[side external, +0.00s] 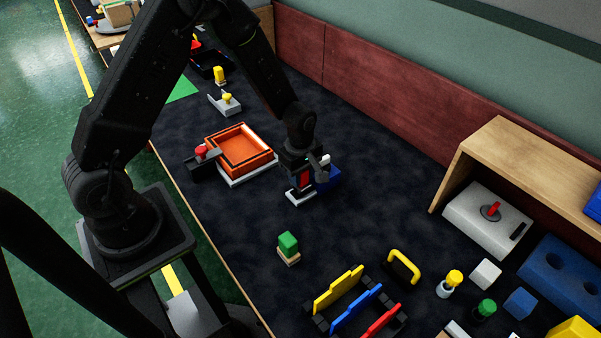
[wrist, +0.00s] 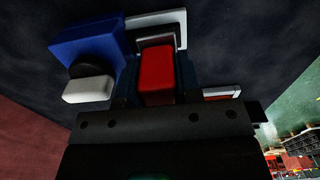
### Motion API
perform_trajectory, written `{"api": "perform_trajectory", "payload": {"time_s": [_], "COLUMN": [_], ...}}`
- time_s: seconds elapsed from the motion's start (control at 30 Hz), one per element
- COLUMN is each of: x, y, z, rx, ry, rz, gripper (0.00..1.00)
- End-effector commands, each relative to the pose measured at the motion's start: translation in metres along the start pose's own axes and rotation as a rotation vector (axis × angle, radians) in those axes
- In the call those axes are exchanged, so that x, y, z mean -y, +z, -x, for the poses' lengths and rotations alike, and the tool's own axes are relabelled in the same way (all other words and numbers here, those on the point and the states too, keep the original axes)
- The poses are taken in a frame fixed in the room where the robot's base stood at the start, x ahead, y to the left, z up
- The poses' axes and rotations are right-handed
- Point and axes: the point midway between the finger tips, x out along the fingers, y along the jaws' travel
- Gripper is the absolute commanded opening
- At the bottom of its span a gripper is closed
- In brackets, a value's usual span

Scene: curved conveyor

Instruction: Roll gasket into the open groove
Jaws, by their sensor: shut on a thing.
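My gripper (side external: 303,183) points down at the middle of the dark table and is shut on a red block-like part (wrist: 157,76). This part stands in or over a white base (side external: 299,198); the fingers hide much of it. A blue block (wrist: 88,42) with a pale knob (wrist: 88,90) is right beside it. An orange tray (side external: 266,160) with a dark line along its rim lies left of my gripper on a white plate. I cannot tell whether that dark line is the groove or the gasket. No loose gasket is clearly visible.
A grey fixture with a red knob (side external: 201,149) touches the tray's left side. A green block (side external: 288,242) stands nearer the front. A rack with coloured bars (side external: 357,308), a yellow handle (side external: 405,262) and a wooden shelf (side external: 510,143) are to the right. Open table surrounds the green block.

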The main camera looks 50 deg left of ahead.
Motion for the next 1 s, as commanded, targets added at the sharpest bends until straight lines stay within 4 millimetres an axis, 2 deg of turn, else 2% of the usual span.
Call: {"api": "perform_trajectory", "payload": {"time_s": [1.0], "x": [-0.0003], "y": [0.0000], "z": [-0.0078], "rx": [0.000], "ry": [0.000], "rz": [0.000], "gripper": [0.13]}}
